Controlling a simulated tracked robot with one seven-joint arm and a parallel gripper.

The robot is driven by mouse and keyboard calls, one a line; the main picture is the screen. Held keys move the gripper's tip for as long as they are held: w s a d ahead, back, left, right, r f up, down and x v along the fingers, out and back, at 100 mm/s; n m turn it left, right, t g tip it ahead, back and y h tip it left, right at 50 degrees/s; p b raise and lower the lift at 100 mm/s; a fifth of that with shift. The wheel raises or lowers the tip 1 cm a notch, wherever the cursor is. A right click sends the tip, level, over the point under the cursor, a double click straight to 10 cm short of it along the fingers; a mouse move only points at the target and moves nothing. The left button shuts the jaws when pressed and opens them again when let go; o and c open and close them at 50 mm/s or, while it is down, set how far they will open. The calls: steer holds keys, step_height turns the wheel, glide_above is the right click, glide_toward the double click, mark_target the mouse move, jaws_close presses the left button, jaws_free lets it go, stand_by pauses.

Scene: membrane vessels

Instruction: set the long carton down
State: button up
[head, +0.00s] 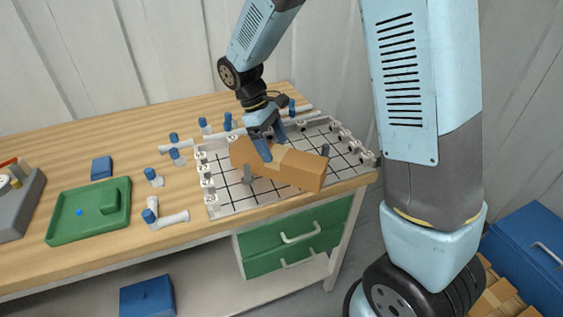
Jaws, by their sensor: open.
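The long carton (300,170) is a brown box with a paler band. It lies across the white gridded tray (225,204) on the wooden bench, slanting from upper left to lower right. Its near right end reaches the tray's front side. My gripper (271,146) is over the carton's middle with its jaws open. One blue finger shows on the near side of the carton and the other on the far side. Whether the fingers touch the carton cannot be told. The carton's underside is hidden, so its exact contact with the tray is unclear.
Several white vessels with blue caps (174,156) are left of the tray. A green tray (90,214) and a blue box (102,167) lie farther left.

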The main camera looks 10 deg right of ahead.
mark_target(277, 152)
steer(key=x, duration=0.4)
steer(key=shift+s+a, duration=0.1)
steer(key=shift+s+d+f, duration=0.3)
steer(key=shift+s+f, duration=0.05)
steer(key=shift+f, duration=0.25)
steer(key=shift+w+f, duration=0.15)
steer(key=shift+w, duration=0.05)
steer(key=shift+c, duration=0.2)
steer(key=shift+w+a+r, duration=0.1)
steer(key=shift+r, duration=0.15)
steer(key=c, duration=1.1)
